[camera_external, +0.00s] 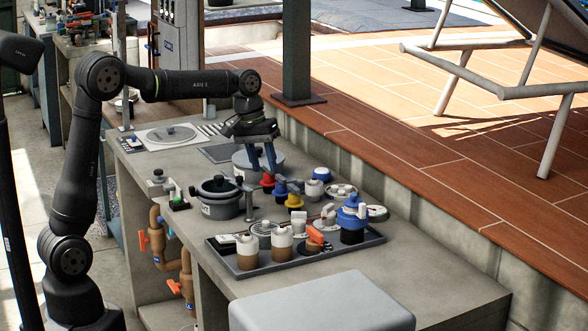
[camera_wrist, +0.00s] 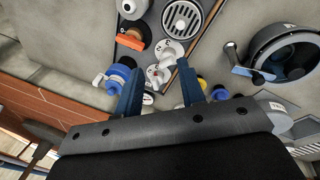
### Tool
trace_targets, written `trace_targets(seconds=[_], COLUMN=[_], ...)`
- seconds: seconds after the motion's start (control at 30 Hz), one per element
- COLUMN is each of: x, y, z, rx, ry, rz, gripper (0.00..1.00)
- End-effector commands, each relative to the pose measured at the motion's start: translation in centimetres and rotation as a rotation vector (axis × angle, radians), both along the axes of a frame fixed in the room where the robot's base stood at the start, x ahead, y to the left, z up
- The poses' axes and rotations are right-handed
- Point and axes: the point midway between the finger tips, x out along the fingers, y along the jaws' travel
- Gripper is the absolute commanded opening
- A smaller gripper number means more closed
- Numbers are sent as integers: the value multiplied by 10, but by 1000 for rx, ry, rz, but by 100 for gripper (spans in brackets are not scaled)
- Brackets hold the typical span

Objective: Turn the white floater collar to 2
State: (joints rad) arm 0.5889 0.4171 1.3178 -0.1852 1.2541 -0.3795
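Two white-topped floaters with brown lower parts stand upright in the dark tray (camera_external: 375,240) in the external view: the left floater (camera_external: 247,250) and the right floater (camera_external: 282,243). My gripper (camera_external: 262,178) points down above the bench, behind the tray and apart from the floaters. Its fingers (camera_wrist: 161,75) are spread in the wrist view, with nothing held between them.
A blue-topped floater (camera_external: 352,218) stands at the tray's right. Orange-handled valve (camera_external: 315,238) and round grate (camera_wrist: 182,20) lie nearby. Red knob (camera_external: 267,181), blue knob (camera_external: 280,189) and yellow knob (camera_external: 294,202) are near my gripper. A lidded pot (camera_external: 219,201) stands left. The bench front is a grey block (camera_external: 320,305).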

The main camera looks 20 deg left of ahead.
Motion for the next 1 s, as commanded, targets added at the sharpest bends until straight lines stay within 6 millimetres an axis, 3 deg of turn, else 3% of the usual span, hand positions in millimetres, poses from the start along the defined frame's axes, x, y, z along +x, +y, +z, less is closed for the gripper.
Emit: trace_targets(seconds=[0.3,0.7,0.73,0.9,1.0], x=[-28,-33,-33,-23,-5], y=[33,38,38,25,-3], z=[-10,-12,-12,-9,-3], rx=[66,79,79,79,78], ry=[-97,-114,-114,-122,-142], rz=[-176,-211,-211,-229,-267], gripper=[36,36,34,1,0])
